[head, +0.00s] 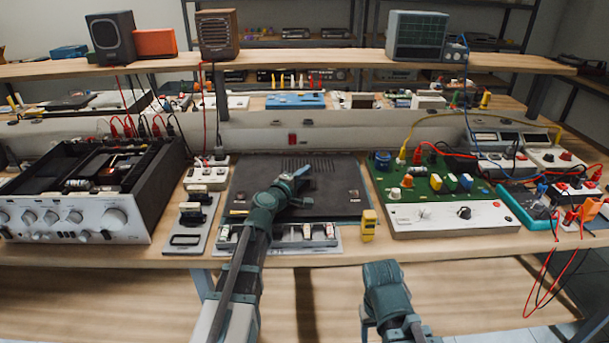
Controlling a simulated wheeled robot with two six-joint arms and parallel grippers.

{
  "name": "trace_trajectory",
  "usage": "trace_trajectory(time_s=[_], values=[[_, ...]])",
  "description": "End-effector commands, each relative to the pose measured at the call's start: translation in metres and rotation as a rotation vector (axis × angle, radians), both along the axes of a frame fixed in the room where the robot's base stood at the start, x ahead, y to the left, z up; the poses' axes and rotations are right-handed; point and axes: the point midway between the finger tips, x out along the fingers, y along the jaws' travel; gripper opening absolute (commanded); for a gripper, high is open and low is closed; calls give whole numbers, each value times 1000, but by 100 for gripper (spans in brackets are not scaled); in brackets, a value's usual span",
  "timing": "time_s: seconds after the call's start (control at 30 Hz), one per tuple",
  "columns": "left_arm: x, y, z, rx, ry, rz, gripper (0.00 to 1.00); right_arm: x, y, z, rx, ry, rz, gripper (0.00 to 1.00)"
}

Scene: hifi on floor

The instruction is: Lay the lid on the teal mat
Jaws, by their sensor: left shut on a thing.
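The lid (335,185) is a flat dark panel with vent slots near its back edge, at the middle of the bench. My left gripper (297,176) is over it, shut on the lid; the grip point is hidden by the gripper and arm. I cannot tell whether the lid touches the surface below. No clear teal mat shows; the lid covers most of that area, with only a thin dark bluish strip along its front. My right gripper (372,318) is low in front of the bench, apart from the lid; its fingers are not clear.
An open-topped hifi amplifier (85,190) stands at the left. A green circuit board unit (440,190) is close to the lid's right side. A small yellow meter (369,225) stands at the front right corner. Switch panels (195,215) and cables crowd the sides.

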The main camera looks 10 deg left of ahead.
Motion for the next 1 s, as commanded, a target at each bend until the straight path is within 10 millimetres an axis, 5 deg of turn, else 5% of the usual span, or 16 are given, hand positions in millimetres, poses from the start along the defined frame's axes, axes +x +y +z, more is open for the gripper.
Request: trace_trajectory(time_s=[0.53,0.57,0.73,1.0], values=[[0,0,-4,0,-1,1,0,0,0,-4,0,0,0,59],[0,0,-4,0,-1,1,18,0,0,-4,0,0,0,59],[0,0,-3,0,0,0,48,0,0,-3,0,0,0,59],[0,0,-3,0,0,0,51,0,0,-3,0,0,0,59]])
